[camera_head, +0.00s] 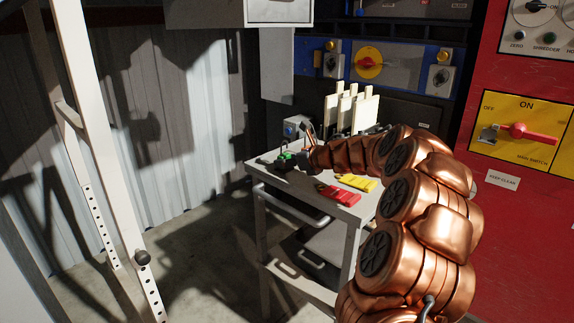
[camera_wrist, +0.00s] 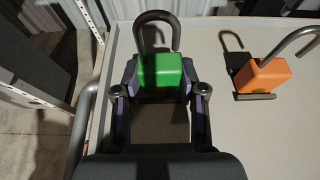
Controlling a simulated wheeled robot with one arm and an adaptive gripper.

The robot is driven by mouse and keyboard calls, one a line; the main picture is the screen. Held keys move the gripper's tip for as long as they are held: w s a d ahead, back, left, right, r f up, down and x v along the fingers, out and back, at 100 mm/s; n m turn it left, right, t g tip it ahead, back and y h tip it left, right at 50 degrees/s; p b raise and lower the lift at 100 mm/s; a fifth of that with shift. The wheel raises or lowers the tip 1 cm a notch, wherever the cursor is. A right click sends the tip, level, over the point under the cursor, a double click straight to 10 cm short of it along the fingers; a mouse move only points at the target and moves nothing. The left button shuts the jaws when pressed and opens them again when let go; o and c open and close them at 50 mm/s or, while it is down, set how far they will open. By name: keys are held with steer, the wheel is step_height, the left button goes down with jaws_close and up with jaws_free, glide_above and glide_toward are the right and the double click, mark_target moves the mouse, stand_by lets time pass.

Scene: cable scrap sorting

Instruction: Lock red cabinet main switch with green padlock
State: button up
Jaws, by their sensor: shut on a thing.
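The green padlock (camera_wrist: 160,73) is held between the fingers of my gripper (camera_wrist: 158,88) in the wrist view. Its dark shackle (camera_wrist: 155,22) points away from my gripper. In the head view the green padlock (camera_head: 285,156) shows small at the left part of the white cart top (camera_head: 331,206), with my gripper (camera_head: 291,161) at it. I cannot tell whether it touches the cart top. The red cabinet (camera_head: 490,235) stands at the right.
An orange padlock (camera_wrist: 262,76) lies right of my gripper on the cart top. Red tags (camera_head: 338,195) and yellow tags (camera_head: 357,183) lie near the cart's front. Upright pale boards (camera_head: 350,112) stand behind. A white ladder-like frame (camera_head: 98,130) stands at the left. The floor between is clear.

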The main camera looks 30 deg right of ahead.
steer(key=shift+f+b, duration=0.35)
steer(key=shift+b, duration=0.05)
steer(key=shift+f+b, duration=0.15)
steer(key=shift+b, duration=0.15)
steer(key=o, duration=1.2)
steer(key=shift+r+p, duration=0.2)
steer(key=shift+p, duration=0.8)
